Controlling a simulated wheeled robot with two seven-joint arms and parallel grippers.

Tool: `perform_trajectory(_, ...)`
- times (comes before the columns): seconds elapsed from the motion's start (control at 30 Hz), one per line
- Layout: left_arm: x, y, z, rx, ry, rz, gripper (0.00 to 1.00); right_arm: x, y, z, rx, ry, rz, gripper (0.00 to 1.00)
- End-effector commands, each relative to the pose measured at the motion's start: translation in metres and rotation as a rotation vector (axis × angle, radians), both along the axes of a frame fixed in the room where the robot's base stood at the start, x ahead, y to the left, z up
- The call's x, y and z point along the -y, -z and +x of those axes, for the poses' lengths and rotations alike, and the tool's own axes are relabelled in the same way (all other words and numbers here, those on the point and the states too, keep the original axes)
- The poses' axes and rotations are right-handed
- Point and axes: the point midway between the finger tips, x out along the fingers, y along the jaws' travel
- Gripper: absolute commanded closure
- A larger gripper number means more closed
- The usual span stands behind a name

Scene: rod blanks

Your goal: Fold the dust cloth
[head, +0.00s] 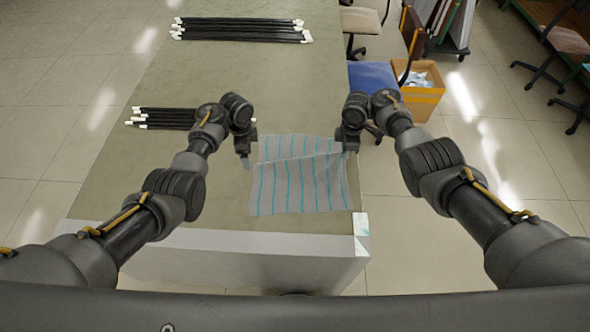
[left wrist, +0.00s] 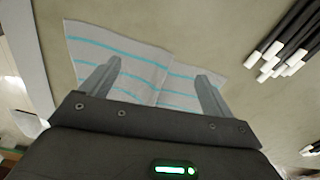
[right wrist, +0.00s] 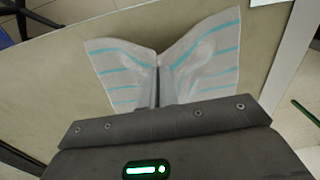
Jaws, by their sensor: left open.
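The grey dust cloth (head: 298,180) with teal stripes lies spread near the front of the table, with a ridge and creases toward its right side. My right gripper (head: 349,148) is at the cloth's right edge. In the right wrist view its fingers (right wrist: 157,88) are together and pinch the cloth (right wrist: 208,62), which bunches up around them. My left gripper (head: 246,157) is beside the cloth's left edge. In the left wrist view its fingers (left wrist: 158,76) are wide apart, with the cloth (left wrist: 128,50) beyond and between them and nothing gripped.
The long table (head: 215,75) holds black rods with white ends (head: 165,118) left of my left gripper and another bundle (head: 242,30) at the far end. A yellow box (head: 420,97) and a blue seat (head: 372,75) stand on the floor to the right. The table's middle is clear.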

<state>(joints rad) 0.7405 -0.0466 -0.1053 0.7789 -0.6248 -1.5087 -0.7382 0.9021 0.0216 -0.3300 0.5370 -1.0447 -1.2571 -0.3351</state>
Motion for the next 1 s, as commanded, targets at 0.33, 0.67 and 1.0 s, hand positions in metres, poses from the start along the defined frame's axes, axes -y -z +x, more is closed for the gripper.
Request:
perform_trajectory(0.33,0.002,-0.056,0.001,0.005,-0.001,-0.004,0.13,0.0,-0.005,0.0,0.0,0.0,0.0,1.0)
perform_trajectory(0.67,0.001,-0.109,0.001,0.003,-0.001,-0.002,0.13,0.0,-0.003,0.0,0.0,0.0,0.0,1.0)
perform_trajectory(1.0,0.0,-0.12,0.0,0.0,0.0,0.0,0.13,0.0,-0.003,0.0,0.0,0.0,0.0,1.0)
